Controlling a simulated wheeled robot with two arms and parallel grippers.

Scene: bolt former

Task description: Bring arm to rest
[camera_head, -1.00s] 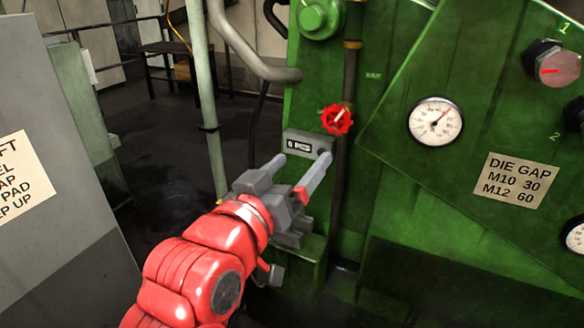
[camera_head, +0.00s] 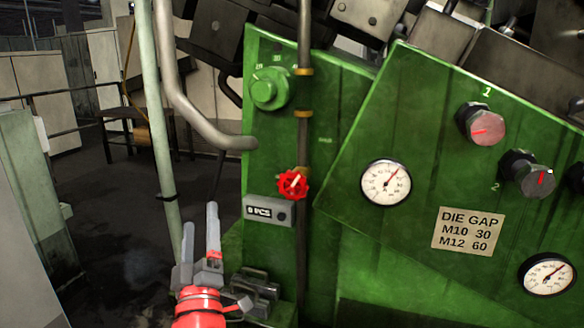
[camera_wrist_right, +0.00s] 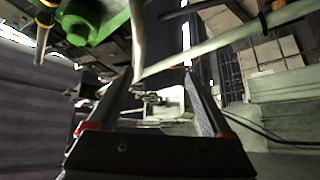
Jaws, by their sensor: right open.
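My right gripper (camera_head: 200,232) points upward at the lower left of the head view, in front of the green machine (camera_head: 345,220). Its two grey fingers are apart with nothing between them. My red wrist shows at the bottom edge of the head view. My left gripper is not in view.
A red valve wheel (camera_head: 293,185) sits above the counter on a dark pipe. A pale green post (camera_head: 163,130) stands behind my gripper. Dark floor is open at left.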

